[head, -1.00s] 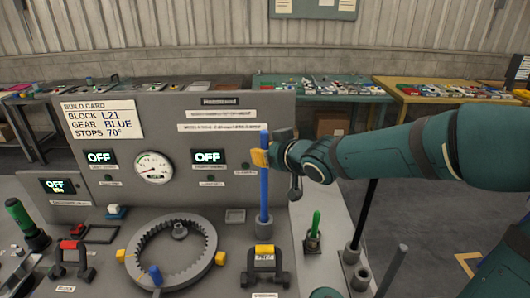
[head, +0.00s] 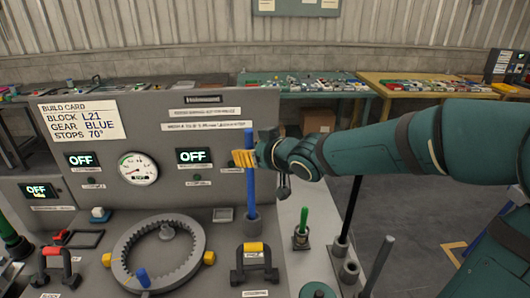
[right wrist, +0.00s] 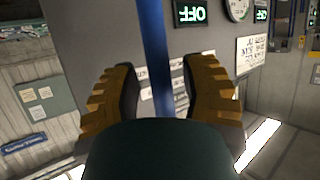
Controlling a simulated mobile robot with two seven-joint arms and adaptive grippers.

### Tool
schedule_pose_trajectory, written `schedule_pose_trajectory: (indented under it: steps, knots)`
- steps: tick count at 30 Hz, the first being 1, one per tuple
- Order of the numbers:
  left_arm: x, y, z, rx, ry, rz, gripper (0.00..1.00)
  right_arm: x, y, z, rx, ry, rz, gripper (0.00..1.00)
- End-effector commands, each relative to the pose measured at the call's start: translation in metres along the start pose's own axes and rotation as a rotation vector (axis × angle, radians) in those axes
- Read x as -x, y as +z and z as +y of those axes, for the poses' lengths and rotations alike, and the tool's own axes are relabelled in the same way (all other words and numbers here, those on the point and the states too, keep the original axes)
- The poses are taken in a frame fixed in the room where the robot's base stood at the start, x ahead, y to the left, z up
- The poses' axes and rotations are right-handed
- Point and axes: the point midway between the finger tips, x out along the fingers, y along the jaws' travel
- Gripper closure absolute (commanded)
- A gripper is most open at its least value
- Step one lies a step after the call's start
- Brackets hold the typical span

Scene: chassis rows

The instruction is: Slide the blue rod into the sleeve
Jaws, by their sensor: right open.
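The blue rod (head: 250,172) stands upright in the head view, its lower end inside a grey sleeve (head: 252,224) on the bench. In the right wrist view the rod (right wrist: 158,60) runs between the two ridged yellow fingers. My right gripper (head: 245,158) is around the rod's upper part, below its top. Its fingers are open (right wrist: 160,95), with a gap on either side of the rod. How deep the rod sits in the sleeve is hidden. My left gripper is in neither view.
A grey panel (head: 110,190) with displays and a gauge stands behind the rod. A ring gear (head: 120,265), a black handle with a yellow top (head: 254,264) and a green peg (head: 303,221) are close by. A dark post (head: 350,212) stands further right.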

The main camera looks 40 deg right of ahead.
Motion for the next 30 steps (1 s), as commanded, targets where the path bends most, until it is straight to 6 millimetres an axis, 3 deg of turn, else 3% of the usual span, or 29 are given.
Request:
schedule_pose_trajectory:
  steps: [18,30]
  knots:
    - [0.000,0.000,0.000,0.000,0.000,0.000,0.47,0.085,-0.002,-0.001,-0.001,-0.002,0.009,0.57]
    - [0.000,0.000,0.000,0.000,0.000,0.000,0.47,0.114,-0.001,0.000,0.000,-0.001,0.004,0.57]
